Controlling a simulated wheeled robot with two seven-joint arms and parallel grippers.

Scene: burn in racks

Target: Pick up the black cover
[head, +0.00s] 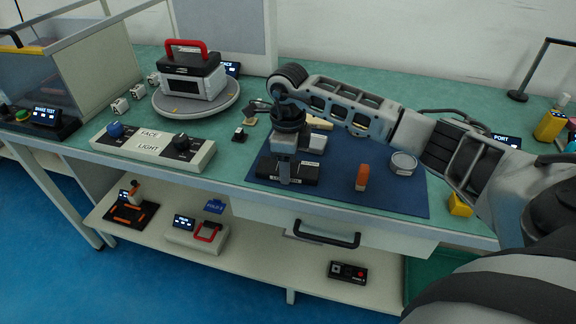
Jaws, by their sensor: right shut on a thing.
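The black cover (306,173) is a low, flat dark piece with small pale labels, at the left part of the blue mat (335,198). My right gripper (284,178) points down over it and is shut on it; whether the cover touches the mat is hard to tell. The gripper hides part of the cover. My left gripper is not in view.
An orange-brown block (362,177) and a round grey tin (403,162) stand on the mat. The red-handled device (193,78) sits on a round turntable (196,105). A FACE/LIGHT switch panel (150,146) lies at the front left edge. A drawer handle (327,235) sticks out below.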

